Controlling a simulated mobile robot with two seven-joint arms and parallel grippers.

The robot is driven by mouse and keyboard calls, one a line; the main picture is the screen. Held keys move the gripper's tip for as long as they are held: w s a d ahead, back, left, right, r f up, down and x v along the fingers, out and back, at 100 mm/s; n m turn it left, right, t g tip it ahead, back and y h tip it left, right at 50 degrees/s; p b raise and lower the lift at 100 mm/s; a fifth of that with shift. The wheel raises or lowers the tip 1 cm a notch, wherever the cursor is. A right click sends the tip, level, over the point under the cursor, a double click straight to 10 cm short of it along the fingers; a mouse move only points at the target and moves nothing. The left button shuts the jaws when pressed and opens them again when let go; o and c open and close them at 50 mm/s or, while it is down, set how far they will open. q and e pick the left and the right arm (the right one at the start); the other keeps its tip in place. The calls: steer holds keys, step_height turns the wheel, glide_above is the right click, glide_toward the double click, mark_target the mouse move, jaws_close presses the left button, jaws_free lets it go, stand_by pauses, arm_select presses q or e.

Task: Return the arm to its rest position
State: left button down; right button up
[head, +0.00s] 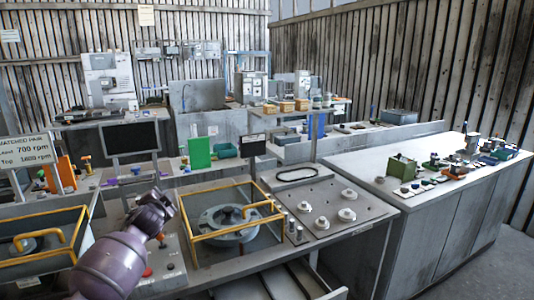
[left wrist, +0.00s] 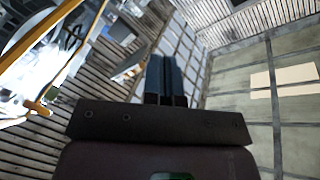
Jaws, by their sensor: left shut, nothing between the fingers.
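My left arm (head: 112,262) comes in from the lower left in the head view, raised above the front bench. Its left gripper (head: 168,195) is beside the left side of a yellow-framed housing. In the left wrist view the two dark fingers (left wrist: 166,80) lie together, shut and empty. The yellow-framed blower housing (head: 232,218) holds a round grey part. My right gripper is not in view.
A second yellow-railed box (head: 40,240) stands at the lower left. A plate with several round knobs (head: 325,205) lies right of the housing. A dark screen (head: 130,138) stands behind the arm. The right bench (head: 385,165) carries small parts toward its far end.

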arm_select(q)
steer(key=s+d+f+n+h, duration=0.1)
steer(key=s+d+f+n, duration=0.1)
steer(key=s+f, duration=0.4)
steer(key=s+d+f+n+g+h, duration=0.1)
steer(key=s+f, duration=0.5)
steer(key=s, duration=1.1)
steer(key=s+d+f+n+g, duration=0.1)
steer(key=s+f+n, duration=0.3)
steer(key=s, duration=0.7)
steer(key=shift+s+d+f+h, duration=0.1)
steer(key=shift+d+f+h, duration=0.1)
steer(key=shift+d+f, duration=0.4)
steer(key=shift+s+d+f+h, duration=0.1)
steer(key=shift+d+f+h, duration=0.15)
steer(key=shift+f, duration=0.55)
steer(key=s+a+f+g, duration=0.1)
steer(key=s+f, duration=0.3)
steer(key=s, duration=0.3)
steer(key=s+f+n+g+y, duration=0.1)
steer(key=s+f, duration=0.3)
steer(key=s, duration=0.3)
steer(key=shift+a+f+n+g, duration=0.25)
steer(key=shift+a+n+g, duration=0.05)
steer(key=shift+a+g, duration=0.1)
